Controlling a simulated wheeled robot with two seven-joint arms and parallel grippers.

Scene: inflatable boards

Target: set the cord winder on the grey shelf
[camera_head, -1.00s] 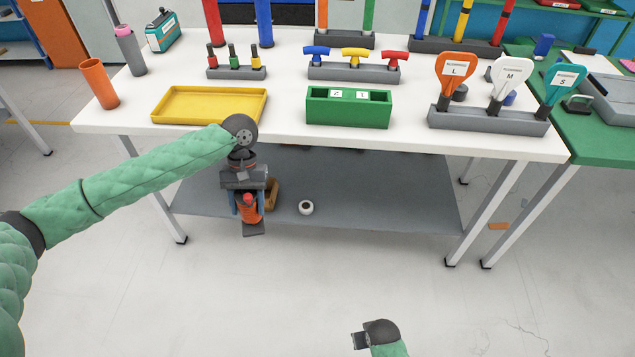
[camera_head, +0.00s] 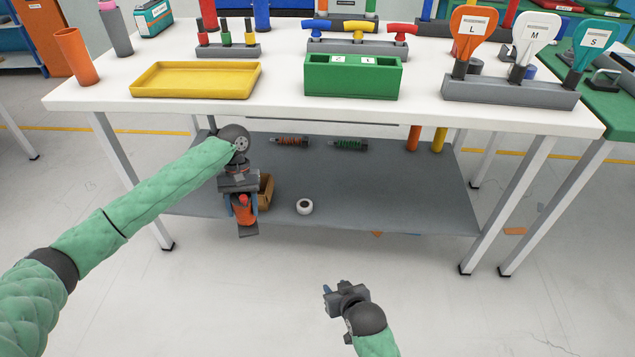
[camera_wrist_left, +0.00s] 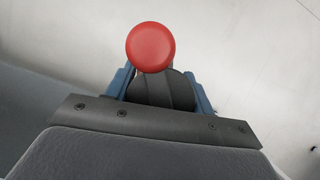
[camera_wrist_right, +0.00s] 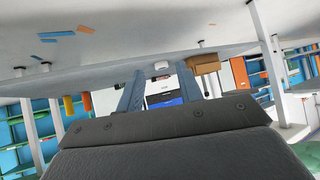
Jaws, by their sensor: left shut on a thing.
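The cord winder (camera_head: 244,211), orange with a red knob and a dark foot, is held upright in my left gripper (camera_head: 244,203). The red knob (camera_wrist_left: 150,47) and dark body fill the space between the blue fingers in the left wrist view. The grey shelf (camera_head: 360,195) is the lower deck under the white table. In the head view the winder overlaps its front left edge; I cannot tell whether it touches. My right gripper (camera_head: 328,290) is empty in front of the table, and its blue fingers stand apart in the right wrist view (camera_wrist_right: 165,78).
A brown box (camera_head: 265,190) is behind the winder on the shelf, with a white roll (camera_head: 304,206) to its right. Two coiled items (camera_head: 348,144) lie at the back. The shelf's middle right is clear. White table legs (camera_head: 510,205) bound it.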

